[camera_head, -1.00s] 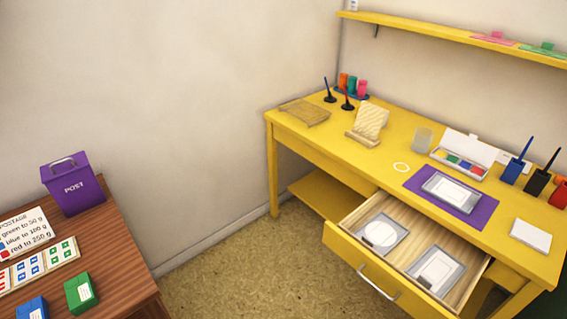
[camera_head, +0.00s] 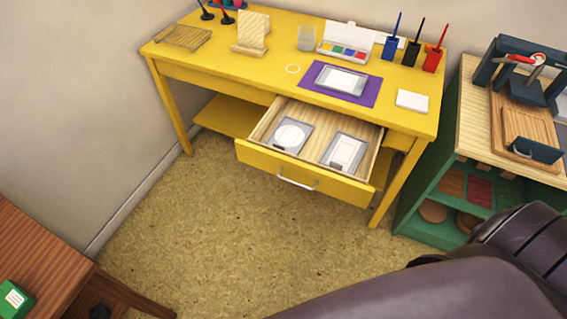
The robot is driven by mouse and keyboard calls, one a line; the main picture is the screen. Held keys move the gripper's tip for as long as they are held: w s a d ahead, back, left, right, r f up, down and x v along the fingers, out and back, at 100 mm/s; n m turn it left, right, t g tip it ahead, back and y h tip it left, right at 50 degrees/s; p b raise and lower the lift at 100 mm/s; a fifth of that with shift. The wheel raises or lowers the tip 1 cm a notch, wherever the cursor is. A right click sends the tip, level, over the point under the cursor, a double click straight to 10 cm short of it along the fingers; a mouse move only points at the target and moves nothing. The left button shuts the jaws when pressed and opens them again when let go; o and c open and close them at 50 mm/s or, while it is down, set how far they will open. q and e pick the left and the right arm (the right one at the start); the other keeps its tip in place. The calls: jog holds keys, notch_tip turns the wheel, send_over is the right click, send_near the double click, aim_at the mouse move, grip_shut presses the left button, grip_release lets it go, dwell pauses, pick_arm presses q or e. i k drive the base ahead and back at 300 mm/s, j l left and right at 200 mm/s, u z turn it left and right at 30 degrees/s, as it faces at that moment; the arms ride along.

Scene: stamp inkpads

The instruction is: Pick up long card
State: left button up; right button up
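Several white cards or plates show, and I cannot tell for sure which is the long card. A white rectangular piece in a grey frame (camera_head: 341,80) lies on the purple mat (camera_head: 371,92) on the yellow desk (camera_head: 240,66). The open drawer (camera_head: 262,161) holds a grey frame with a round white piece (camera_head: 290,136) at left and a grey frame with a rectangular white piece (camera_head: 343,151) at right. A plain white pad (camera_head: 412,101) lies near the desk's right end. Neither gripper is in view; a dark part of my arm fills the lower right.
A colour inkpad box (camera_head: 343,49), a glass (camera_head: 305,39) and blue, black and red holders (camera_head: 433,60) stand along the desk's back. A green cart (camera_head: 421,203) with a wooden top stands at right. A brown table (camera_head: 45,260) is at lower left. The floor between is clear.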

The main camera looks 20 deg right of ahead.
aim_at(344, 154)
jog(key=z, duration=1.05)
